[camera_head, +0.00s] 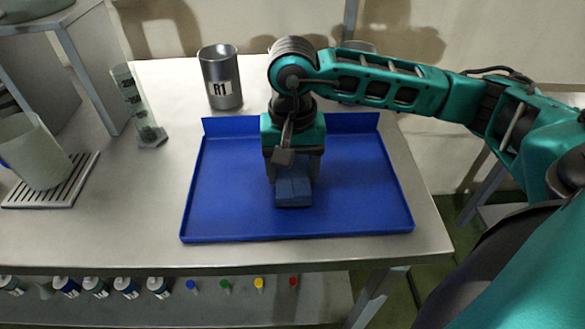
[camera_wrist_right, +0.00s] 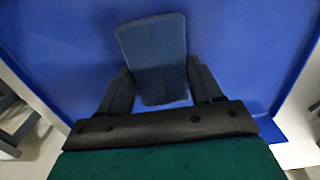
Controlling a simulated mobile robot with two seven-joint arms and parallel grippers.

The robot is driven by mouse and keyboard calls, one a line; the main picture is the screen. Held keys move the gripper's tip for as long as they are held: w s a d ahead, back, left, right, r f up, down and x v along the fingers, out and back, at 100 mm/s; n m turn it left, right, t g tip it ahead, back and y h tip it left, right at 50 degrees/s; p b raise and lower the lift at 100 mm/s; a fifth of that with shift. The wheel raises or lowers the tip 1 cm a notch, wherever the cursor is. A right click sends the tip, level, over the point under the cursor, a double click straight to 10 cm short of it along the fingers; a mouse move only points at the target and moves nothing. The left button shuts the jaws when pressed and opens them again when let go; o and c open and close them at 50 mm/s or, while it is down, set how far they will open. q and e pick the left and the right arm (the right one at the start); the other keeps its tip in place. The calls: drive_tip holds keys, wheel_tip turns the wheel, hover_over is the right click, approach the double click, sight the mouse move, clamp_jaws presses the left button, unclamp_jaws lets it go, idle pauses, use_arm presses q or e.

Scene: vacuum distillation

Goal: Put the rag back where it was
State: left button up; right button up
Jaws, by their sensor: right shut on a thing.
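The rag (camera_head: 294,191) is a small folded blue-grey cloth, in the head view over the middle of the blue tray (camera_head: 230,215). My right gripper (camera_head: 293,178) points down over the tray and is shut on the rag. In the right wrist view the rag (camera_wrist_right: 153,58) sits between the two fingers (camera_wrist_right: 155,90), with the tray's blue floor (camera_wrist_right: 240,45) behind it. I cannot tell whether the rag touches the tray floor. My left gripper is not in view.
A metal can marked R1 (camera_head: 221,78) stands behind the tray's left back corner. A graduated cylinder (camera_head: 138,105) and a beaker (camera_head: 33,152) on a slatted stand are at the left. Several bottles (camera_head: 126,287) line the shelf below. The rest of the tray is clear.

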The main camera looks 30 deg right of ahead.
sight(293, 173)
drive_tip(key=shift+f, duration=0.15)
drive_tip(key=shift+f, duration=0.15)
drive_tip(key=o, duration=1)
wheel_tip(293, 173, up, 12)
drive_tip(key=shift+r+p, duration=0.2)
drive_tip(key=shift+p, duration=0.3)
drive_tip(key=shift+f, duration=0.1)
